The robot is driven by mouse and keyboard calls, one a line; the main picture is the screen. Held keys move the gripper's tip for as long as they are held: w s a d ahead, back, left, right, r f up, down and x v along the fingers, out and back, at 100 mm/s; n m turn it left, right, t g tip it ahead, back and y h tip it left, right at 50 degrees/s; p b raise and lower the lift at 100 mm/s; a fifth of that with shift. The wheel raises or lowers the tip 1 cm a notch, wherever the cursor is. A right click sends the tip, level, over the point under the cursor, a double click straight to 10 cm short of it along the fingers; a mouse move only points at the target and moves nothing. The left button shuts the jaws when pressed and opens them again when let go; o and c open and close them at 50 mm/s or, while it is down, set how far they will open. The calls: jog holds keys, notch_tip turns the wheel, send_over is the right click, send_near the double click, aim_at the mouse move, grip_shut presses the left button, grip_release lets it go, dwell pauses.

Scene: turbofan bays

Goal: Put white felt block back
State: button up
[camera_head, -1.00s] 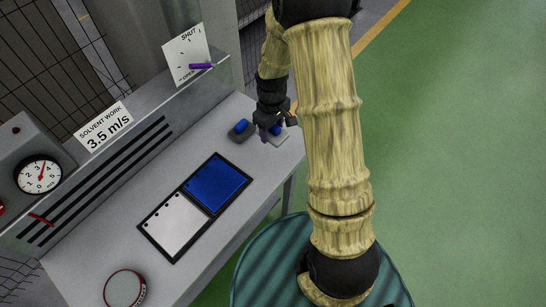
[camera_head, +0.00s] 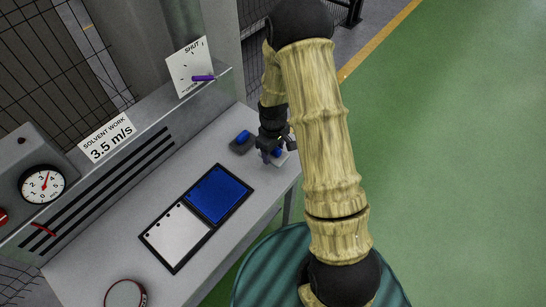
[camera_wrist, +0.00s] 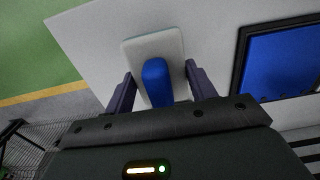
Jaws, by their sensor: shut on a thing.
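The white felt block (camera_wrist: 172,47) is a pale rounded slab with a blue grip (camera_wrist: 156,80) on top. In the wrist view it lies between the two fingers of my gripper (camera_wrist: 158,69), which is shut on it. In the head view the block (camera_head: 282,159) shows partly at the far end of the grey bench, under my gripper (camera_head: 271,152). Whether it touches the bench is unclear. A framed board on the bench has a white panel (camera_head: 177,237) and a blue panel (camera_head: 220,193); both look bare.
A dark block with a blue grip (camera_head: 241,143) sits just left of my gripper. A round red-rimmed disc (camera_head: 125,294) lies at the near end of the bench (camera_head: 106,258). A ledge with a gauge (camera_head: 42,184) and signs runs along the bench's left side.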

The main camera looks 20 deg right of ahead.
aim_at(273, 159)
jog(key=shift+f+p, duration=0.45)
jog(key=shift+f, duration=1.6)
jog(key=shift+f, duration=0.2)
jog(key=o, duration=1)
jog(key=shift+c, duration=0.2)
notch_tip(273, 159, up, 12)
jog(key=shift+r+b, duration=0.2)
jog(key=shift+b, duration=1.05)
